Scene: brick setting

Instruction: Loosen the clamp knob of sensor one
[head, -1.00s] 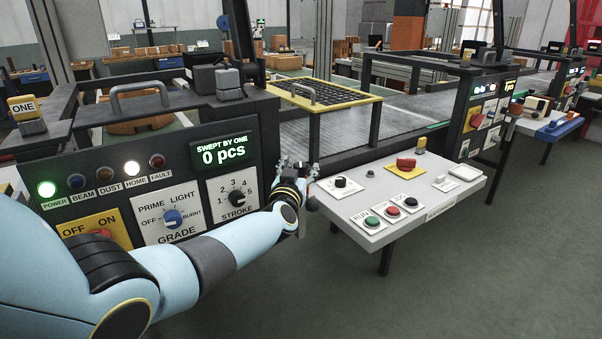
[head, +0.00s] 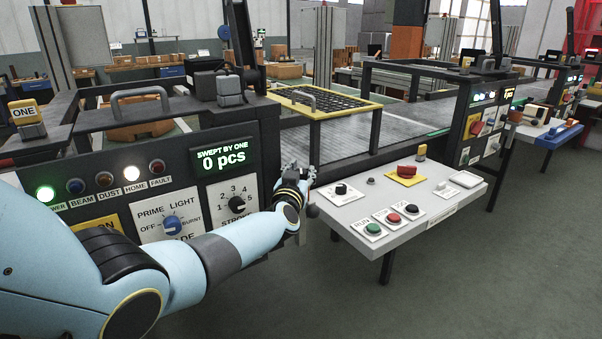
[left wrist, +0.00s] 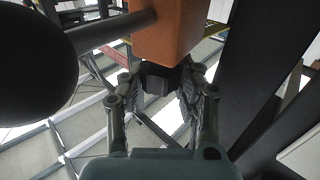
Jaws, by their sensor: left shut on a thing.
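My left gripper (head: 294,170) is at the right end of the machine's front panel, beside the small console. In the left wrist view the gripper (left wrist: 158,90) is shut on a small dark knob (left wrist: 155,78), one finger on each side. The knob sits directly below an orange block (left wrist: 168,30); I take it as the clamp knob. How far it is turned cannot be told. In the head view the gripper hides the knob and the block. My right gripper is not in view.
In the left wrist view a large dark ball (left wrist: 35,62) on a rod (left wrist: 115,30) is close to the gripper's left. The console (head: 345,213) with several buttons stands right of the gripper. A yellow-framed grate (head: 318,112) lies behind it. The floor (head: 470,270) in front is clear.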

